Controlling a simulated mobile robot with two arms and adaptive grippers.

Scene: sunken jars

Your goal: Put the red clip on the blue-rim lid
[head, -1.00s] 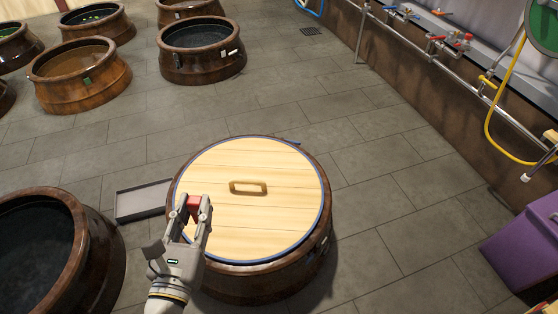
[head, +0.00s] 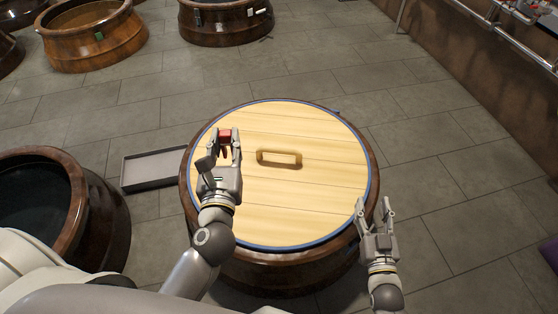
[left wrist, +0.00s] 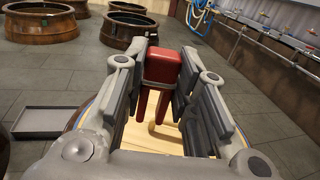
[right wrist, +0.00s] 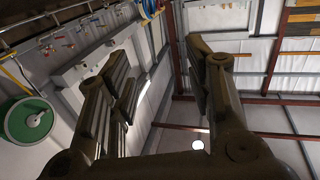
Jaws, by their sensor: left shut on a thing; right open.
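The blue-rim lid (head: 300,205) is a round pale wooden disc with a blue edge and a wooden handle (head: 279,158) in its middle. It lies on a brown jar (head: 275,276). My left gripper (head: 224,142) is shut on the red clip (head: 225,136), over the left part of the lid. In the left wrist view the red clip (left wrist: 164,75) sits between the fingers, its two prongs pointing down toward the lid; I cannot tell whether it touches the lid. My right gripper (head: 375,208) is open and empty at the lid's right edge.
A grey tray (head: 155,168) lies on the floor left of the jar. An open dark jar (head: 75,215) stands at the left, and more jars (head: 95,40) stand at the back. Pipes run along the right wall.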

